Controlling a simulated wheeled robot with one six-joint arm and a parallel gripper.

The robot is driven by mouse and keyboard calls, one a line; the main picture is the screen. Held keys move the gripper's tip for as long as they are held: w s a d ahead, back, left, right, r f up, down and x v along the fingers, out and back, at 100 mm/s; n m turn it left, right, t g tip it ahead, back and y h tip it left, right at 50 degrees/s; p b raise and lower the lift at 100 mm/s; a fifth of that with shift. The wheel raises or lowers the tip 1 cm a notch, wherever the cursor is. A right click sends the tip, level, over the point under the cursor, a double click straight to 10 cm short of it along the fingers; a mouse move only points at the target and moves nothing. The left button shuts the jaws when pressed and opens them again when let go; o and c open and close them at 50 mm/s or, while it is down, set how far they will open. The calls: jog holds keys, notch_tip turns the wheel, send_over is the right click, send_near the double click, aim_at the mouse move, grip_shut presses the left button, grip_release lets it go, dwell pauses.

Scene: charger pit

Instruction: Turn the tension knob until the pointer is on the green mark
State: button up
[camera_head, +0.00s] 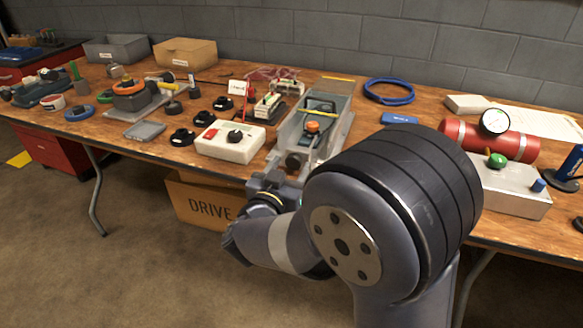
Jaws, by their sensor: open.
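A grey channel-shaped fixture (336,120) stands on the workbench, with an orange-topped part (312,127) and a yellow bar inside it. A dark round knob (293,161) shows at its near end; it may be the tension knob. My gripper (286,170) is open at this near end, close to the dark knob. I cannot tell whether the fingers are around it or touch it. No pointer or green mark can be made out at this size. My arm hides the right front of the fixture.
A white control box (230,141) with a red switch and black knob stands just left of the fixture. A red cylinder with a gauge (494,121) and a metal box with a green knob (497,160) are at right. A blue cable coil (389,91) lies behind.

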jog(key=shift+x, duration=0.8)
jog(key=shift+c, duration=0.3)
jog(key=c, duration=0.9)
